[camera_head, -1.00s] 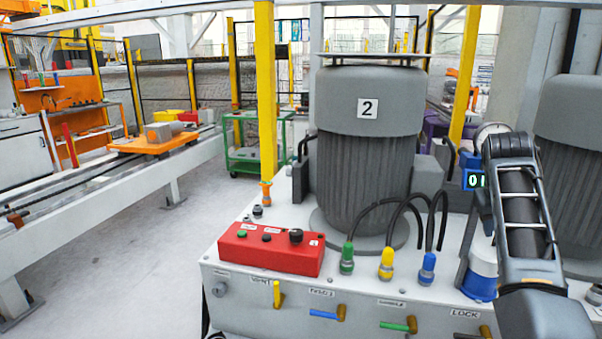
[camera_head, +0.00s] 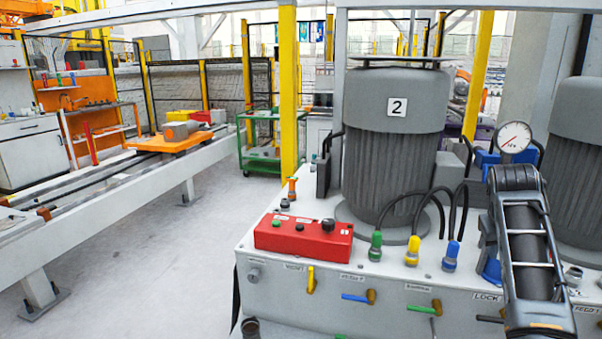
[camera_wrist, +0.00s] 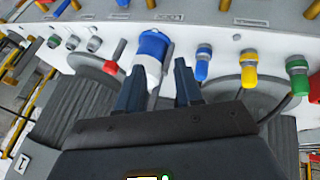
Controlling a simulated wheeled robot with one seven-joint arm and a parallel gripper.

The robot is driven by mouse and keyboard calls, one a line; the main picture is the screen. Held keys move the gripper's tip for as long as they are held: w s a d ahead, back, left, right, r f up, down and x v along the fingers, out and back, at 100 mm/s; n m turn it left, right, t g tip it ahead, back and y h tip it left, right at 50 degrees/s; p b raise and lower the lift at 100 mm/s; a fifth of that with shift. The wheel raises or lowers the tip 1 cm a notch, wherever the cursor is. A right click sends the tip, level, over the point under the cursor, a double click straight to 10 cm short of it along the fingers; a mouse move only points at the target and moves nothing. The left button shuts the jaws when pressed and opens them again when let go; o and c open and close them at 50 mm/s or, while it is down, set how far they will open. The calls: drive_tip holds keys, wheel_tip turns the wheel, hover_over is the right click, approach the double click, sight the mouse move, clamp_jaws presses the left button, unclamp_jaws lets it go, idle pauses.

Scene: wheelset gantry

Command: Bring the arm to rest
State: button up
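My arm (camera_head: 525,240) stands over the right part of the white pump cabinet (camera_head: 330,287) in the head view. In the wrist view the two dark fingers of my gripper (camera_wrist: 158,82) are apart, with a gap and nothing held between them. A blue and white connector (camera_wrist: 152,45) on the cabinet lies beyond the gap. Whether the left finger touches it I cannot tell. In the head view my arm partly covers the blue and white connector, and the fingertips are not clear.
A red control box (camera_head: 303,238), grey motor 2 (camera_head: 397,150), green, yellow and blue hose fittings (camera_head: 412,250) and a pressure gauge (camera_head: 514,137) crowd the cabinet. Valve handles (camera_head: 356,297) stick out in front. Open floor (camera_head: 170,270) lies left, beside a rail track (camera_head: 110,180).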

drive_tip(key=s+a+f+t, duration=0.15)
drive_tip(key=s+f, duration=0.35)
drive_tip(key=f, duration=0.5)
drive_tip(key=s+a+f+n+t, duration=0.2)
drive_tip(key=s+a+f, duration=0.35)
drive_tip(key=s, duration=0.45)
drive_tip(key=s+a+f+n+t, duration=0.15)
drive_tip(key=s+a+f, duration=0.25)
drive_tip(key=s+f, duration=0.45)
drive_tip(key=s+a+r+t+y, duration=0.15)
drive_tip(key=s+a+r, duration=0.25)
drive_tip(key=s, duration=0.5)
drive_tip(key=s+a+r+t+y, duration=0.1)
drive_tip(key=s+a+r+t, duration=0.2)
drive_tip(key=s, duration=0.6)
drive_tip(key=s+a+r+y, duration=0.2)
drive_tip(key=s+a+r, duration=0.25)
drive_tip(key=s, duration=0.45)
drive_tip(key=s+r+m+t, duration=0.1)
drive_tip(key=s+r, duration=0.4)
drive_tip(key=r, duration=0.4)
drive_tip(key=shift+a, duration=0.45)
drive_tip(key=shift+o, duration=0.3)
